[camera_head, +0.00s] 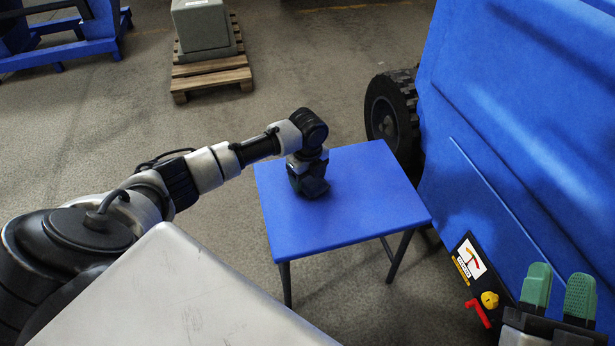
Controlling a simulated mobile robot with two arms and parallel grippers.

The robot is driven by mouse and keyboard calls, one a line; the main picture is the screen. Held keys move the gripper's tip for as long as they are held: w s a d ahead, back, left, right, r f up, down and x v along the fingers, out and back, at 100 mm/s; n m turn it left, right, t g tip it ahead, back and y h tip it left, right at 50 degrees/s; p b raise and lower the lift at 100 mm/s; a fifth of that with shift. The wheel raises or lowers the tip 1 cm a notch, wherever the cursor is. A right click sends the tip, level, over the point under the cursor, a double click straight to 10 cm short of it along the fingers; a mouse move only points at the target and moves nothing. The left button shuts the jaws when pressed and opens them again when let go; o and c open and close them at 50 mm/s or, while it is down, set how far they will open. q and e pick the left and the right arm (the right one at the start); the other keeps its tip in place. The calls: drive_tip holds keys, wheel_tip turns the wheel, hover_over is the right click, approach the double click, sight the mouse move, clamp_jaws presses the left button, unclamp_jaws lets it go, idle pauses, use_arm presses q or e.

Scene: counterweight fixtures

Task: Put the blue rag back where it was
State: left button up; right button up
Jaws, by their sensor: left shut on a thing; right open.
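My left gripper (311,186) points down over the blue table (355,205), near the middle of its far half. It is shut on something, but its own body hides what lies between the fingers. I cannot make out the blue rag; any blue cloth there would blend with the blue tabletop. I cannot tell whether the fingertips touch the top. My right gripper (558,291) is at the lower right, its two green fingertips apart and nothing between them. It is in front of the large blue machine (520,130).
The machine has a black wheel (392,115) behind the table, and a red handle (478,313) and yellow knob (489,299) low on its side. A wooden pallet (210,78) bears a grey block (202,26) at the back. Open floor lies left of the table.

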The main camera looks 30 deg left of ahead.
use_arm(q)
drive_tip(key=o, duration=0.9)
drive_tip(key=shift+f, duration=0.1)
